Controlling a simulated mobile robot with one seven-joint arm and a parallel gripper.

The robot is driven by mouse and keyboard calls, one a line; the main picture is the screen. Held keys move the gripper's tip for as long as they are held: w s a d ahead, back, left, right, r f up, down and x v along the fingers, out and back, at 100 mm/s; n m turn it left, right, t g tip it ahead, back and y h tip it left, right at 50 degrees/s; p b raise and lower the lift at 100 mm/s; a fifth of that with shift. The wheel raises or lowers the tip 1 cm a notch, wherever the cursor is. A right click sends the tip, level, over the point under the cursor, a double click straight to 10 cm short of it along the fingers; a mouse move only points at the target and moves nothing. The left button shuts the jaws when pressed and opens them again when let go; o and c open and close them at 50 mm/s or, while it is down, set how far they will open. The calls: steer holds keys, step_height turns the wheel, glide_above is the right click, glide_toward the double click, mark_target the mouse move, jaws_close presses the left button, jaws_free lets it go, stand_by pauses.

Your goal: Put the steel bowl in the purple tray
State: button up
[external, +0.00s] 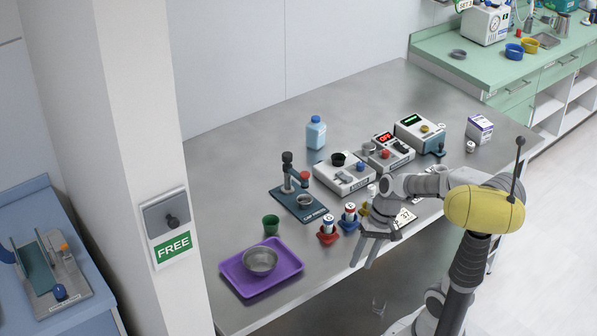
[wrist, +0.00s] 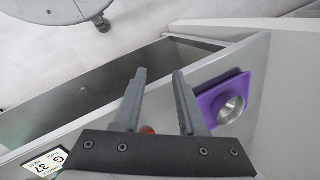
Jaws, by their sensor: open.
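A steel bowl (external: 260,261) sits inside the purple tray (external: 288,287) at the near left end of the steel table. The wrist view also shows the bowl (wrist: 231,108) in the purple tray (wrist: 206,104), to the right of my fingers. My gripper (external: 362,264) is by the table's front edge, to the right of the tray and apart from it. Its two fingers (wrist: 160,73) are spread with nothing between them.
A green cup (external: 271,225) stands behind the tray. Red and blue knobbed items (external: 328,230) stand to its right. A stand (external: 300,197) holds a small metal dish. A blue bottle (external: 315,132) and several instruments are farther back. The far left tabletop is clear.

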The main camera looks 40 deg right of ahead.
steer(key=s+d+r+n+t+h, duration=0.2)
steer(key=d+r+n+t+h, duration=0.2)
steer(key=r, duration=0.4)
steer(key=shift+s+d+r+n+t, duration=0.15)
steer(key=shift+s+d+n+t, duration=0.15)
steer(key=shift+d+t, duration=0.7)
steer(key=shift+d+g, duration=0.25)
steer(key=shift+g, duration=0.05)
step_height(320, 180, up, 14)
steer(key=p, duration=1.4)
